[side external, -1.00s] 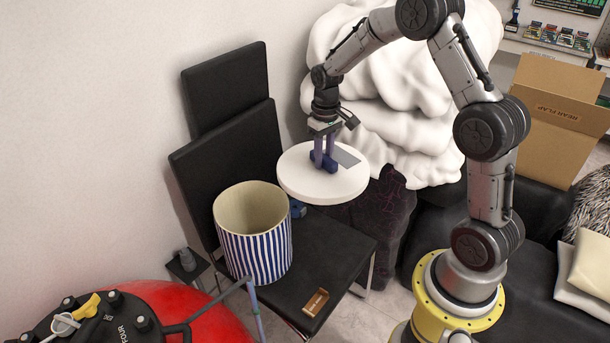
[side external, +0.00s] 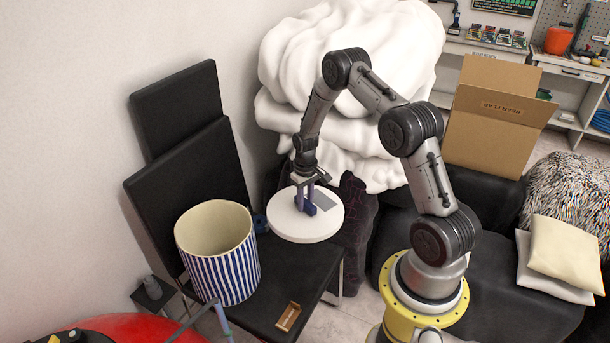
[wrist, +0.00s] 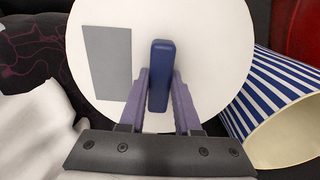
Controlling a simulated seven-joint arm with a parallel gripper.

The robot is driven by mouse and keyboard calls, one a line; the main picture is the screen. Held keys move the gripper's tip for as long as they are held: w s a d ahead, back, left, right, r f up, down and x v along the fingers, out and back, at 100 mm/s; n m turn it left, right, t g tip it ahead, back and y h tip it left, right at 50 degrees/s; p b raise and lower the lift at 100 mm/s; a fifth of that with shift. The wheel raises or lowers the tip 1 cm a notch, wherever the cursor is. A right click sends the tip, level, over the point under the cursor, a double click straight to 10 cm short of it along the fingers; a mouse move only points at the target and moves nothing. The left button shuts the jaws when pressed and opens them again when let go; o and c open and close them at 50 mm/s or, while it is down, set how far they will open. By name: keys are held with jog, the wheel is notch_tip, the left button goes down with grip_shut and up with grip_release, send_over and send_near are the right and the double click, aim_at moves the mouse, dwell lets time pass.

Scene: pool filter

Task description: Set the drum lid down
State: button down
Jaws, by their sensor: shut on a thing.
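The drum lid (side external: 284,222) is a flat white disc with a blue handle bar and a grey rectangle on top. My gripper (side external: 306,204) points down and is shut on the blue handle (wrist: 160,70). The lid is about level, over the far right part of the black chair seat (side external: 290,268); I cannot tell whether its underside touches the seat. The lid (wrist: 215,55) fills the upper middle of the wrist view. The blue-and-white striped drum (side external: 225,275) stands upright and open on the seat, left of the lid.
A small brown tray (side external: 288,317) lies on the front of the seat. The black chair back (side external: 190,195) rises behind the drum. A dark patterned object (side external: 357,225) and a white billowy mass (side external: 350,85) stand close beyond the lid. Some seat is bare between drum and lid.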

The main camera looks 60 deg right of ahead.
notch_tip(320, 180, down, 20)
dwell(0.6)
jog(key=shift+f, duration=0.6)
dwell(0.5)
jog(key=c, duration=0.5)
grip_release()
jog(key=shift+c, duration=0.2)
notch_tip(320, 180, up, 14)
